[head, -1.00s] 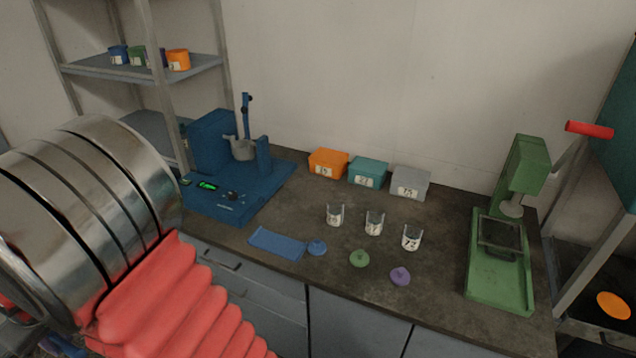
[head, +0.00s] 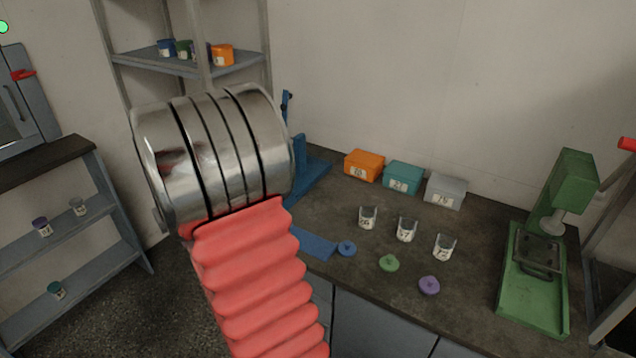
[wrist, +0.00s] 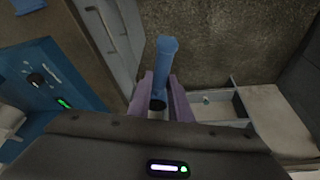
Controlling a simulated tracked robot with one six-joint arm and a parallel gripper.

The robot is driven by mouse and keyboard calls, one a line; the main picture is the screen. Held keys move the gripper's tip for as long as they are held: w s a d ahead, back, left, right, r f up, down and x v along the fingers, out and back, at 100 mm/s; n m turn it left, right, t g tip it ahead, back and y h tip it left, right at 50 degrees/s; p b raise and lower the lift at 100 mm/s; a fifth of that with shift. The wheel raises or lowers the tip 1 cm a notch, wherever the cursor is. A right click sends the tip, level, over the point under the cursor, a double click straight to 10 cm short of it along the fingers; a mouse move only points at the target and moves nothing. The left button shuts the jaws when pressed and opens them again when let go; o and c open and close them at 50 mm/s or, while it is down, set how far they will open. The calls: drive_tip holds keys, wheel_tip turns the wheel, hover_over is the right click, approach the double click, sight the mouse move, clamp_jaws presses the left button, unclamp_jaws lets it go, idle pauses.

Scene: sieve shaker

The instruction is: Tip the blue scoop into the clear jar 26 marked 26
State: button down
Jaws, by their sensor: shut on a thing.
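My gripper (wrist: 160,90) shows in the wrist view with its purple fingers shut on the blue scoop (wrist: 167,62). The scoop stands out beyond the fingertips; whether anything is in it cannot be seen. In the head view my arm hides the gripper and scoop. Three clear jars stand in a slanting row on the counter: a left jar (head: 367,218), a middle jar (head: 407,229) and a right jar (head: 443,247). The left one's label seems to read 26, but the print is small. The jars look open and apart from my gripper.
Blue (head: 347,248), green (head: 389,263) and purple (head: 429,285) lids lie before the jars, near a flat blue piece (head: 317,244). Orange (head: 364,165), teal (head: 403,177) and grey (head: 445,190) boxes stand behind. A green machine (head: 533,290) stands right; a blue machine (head: 308,172) is partly hidden.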

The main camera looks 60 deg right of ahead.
drive_tip(key=s+d+r+m+h, duration=0.1)
drive_tip(key=s+d+r+m, duration=0.1)
drive_tip(key=s+d, duration=0.85)
drive_tip(key=s+d+r+m+h, duration=0.1)
drive_tip(key=s+d+m, duration=0.2)
drive_tip(key=s+d, duration=0.7)
drive_tip(key=s+d+r+m, duration=0.1)
drive_tip(key=s+d, duration=0.6)
drive_tip(key=s, duration=0.3)
drive_tip(key=s+d+r+m+g, duration=0.1)
drive_tip(key=s+d+r+m, duration=0.1)
drive_tip(key=s+d, duration=0.5)
drive_tip(key=s, duration=0.3)
drive_tip(key=shift+s+r+m+g+h, duration=0.15)
drive_tip(key=shift+s+m+g+h, duration=0.05)
drive_tip(key=shift+m+g+h, duration=0.1)
drive_tip(key=f+g, duration=0.1)
drive_tip(key=f+g+h, duration=0.1)
drive_tip(key=f+n+g, duration=0.1)
drive_tip(key=shift+w+a+f+h, duration=0.1)
drive_tip(key=shift+w+h, duration=0.15)
drive_tip(key=shift+h, duration=0.05)
drive_tip(key=shift+w+g+h, duration=0.1)
drive_tip(key=shift+g+h, duration=0.4)
drive_tip(key=shift+g, duration=0.7)
